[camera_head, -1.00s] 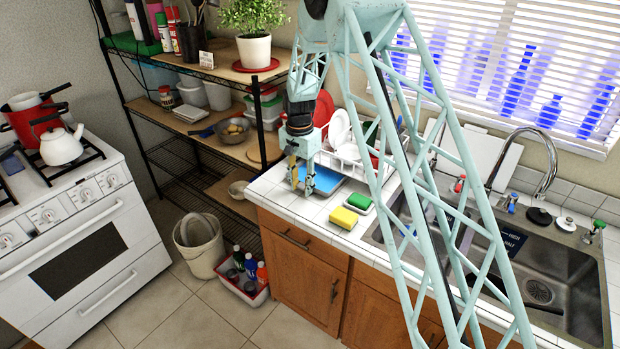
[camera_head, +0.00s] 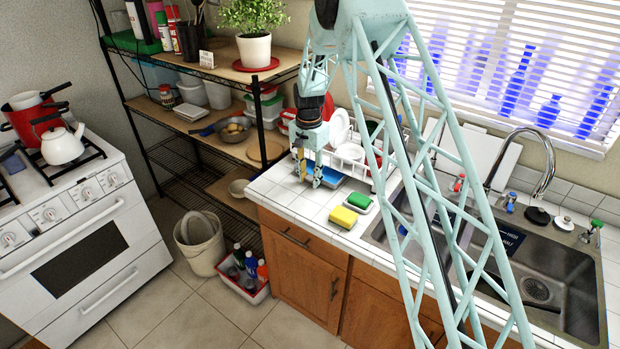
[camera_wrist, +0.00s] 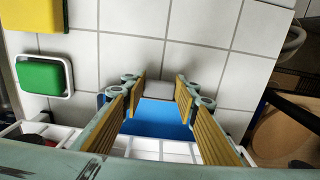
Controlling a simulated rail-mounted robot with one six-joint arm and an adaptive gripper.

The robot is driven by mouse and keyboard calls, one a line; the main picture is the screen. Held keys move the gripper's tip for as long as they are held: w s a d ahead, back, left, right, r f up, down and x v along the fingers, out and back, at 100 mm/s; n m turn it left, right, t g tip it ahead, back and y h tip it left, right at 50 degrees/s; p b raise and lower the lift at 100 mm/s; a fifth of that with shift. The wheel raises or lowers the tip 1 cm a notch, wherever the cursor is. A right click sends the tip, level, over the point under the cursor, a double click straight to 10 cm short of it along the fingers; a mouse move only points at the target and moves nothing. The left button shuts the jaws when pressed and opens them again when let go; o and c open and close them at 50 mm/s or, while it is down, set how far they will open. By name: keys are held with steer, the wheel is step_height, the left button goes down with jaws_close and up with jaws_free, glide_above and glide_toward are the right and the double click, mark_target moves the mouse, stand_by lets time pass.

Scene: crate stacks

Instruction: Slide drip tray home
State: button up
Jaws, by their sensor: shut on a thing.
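The blue drip tray (camera_head: 332,178) lies on the white tiled counter, partly under the white dish rack (camera_head: 352,153). In the wrist view the tray (camera_wrist: 160,118) shows between my fingers, with the rack's white bars (camera_wrist: 160,147) across it. My gripper (camera_head: 308,173) is low at the tray's outer end and shut on the tray, its yellow-padded fingers (camera_wrist: 160,93) on either side. The tray's far part is hidden by the rack and my gripper.
A yellow sponge (camera_head: 343,217) and a green sponge in a white dish (camera_head: 359,203) lie beside the tray, towards the sink (camera_head: 540,290). Wire shelving (camera_head: 185,155) with a round board stands left of the counter. Tiles in front of the tray are clear.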

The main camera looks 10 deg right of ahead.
steer(key=shift+w+f, duration=0.1)
steer(key=shift+f, duration=0.2)
steer(key=shift+d, duration=0.1)
steer(key=o, duration=0.9)
steer(key=shift+f, duration=0.1)
step_height(320, 180, up, 12)
steer(key=shift+r, duration=0.15)
stand_by(0.3)
steer(key=shift+r, duration=0.1)
stand_by(0.8)
